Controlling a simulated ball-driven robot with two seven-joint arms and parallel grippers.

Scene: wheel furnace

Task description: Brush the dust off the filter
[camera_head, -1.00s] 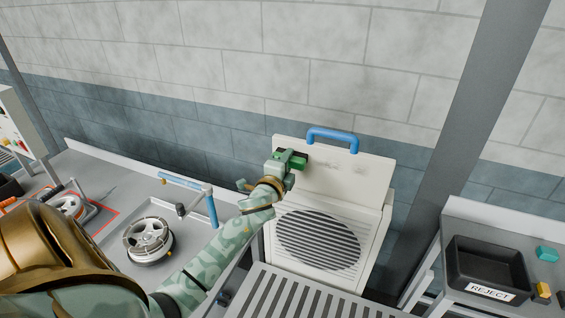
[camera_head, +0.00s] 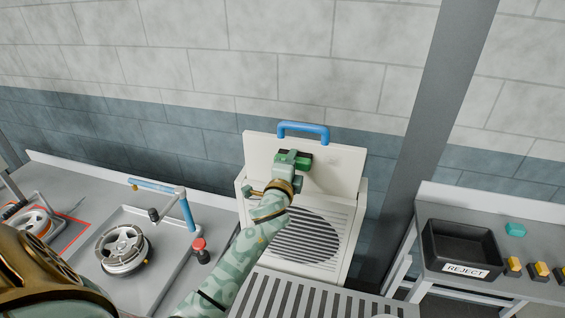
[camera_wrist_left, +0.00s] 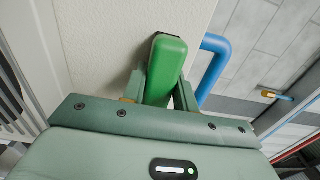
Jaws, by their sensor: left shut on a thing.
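The filter (camera_head: 262,150) is a pale panel with a blue handle (camera_head: 303,127) on top, standing up out of a white housing (camera_head: 338,262) with a round grille. Its face looks mostly clean, with at most a very faint mark right of the brush. My left gripper (camera_head: 292,162) is shut on a green brush (camera_head: 305,161), held at the upper middle of the filter's face. In the left wrist view the green brush handle (camera_wrist_left: 165,70) sits between the fingers, its dark end at the panel; contact is hard to judge. My right gripper is not in view.
A grey bench (camera_head: 75,195) on the left holds a wheel (camera_head: 122,248), a blue jointed arm (camera_head: 165,188) and a red knob (camera_head: 199,244). A slatted grate (camera_head: 300,300) lies in front. A black REJECT tray (camera_head: 462,240) stands right, beyond a grey post (camera_head: 425,130).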

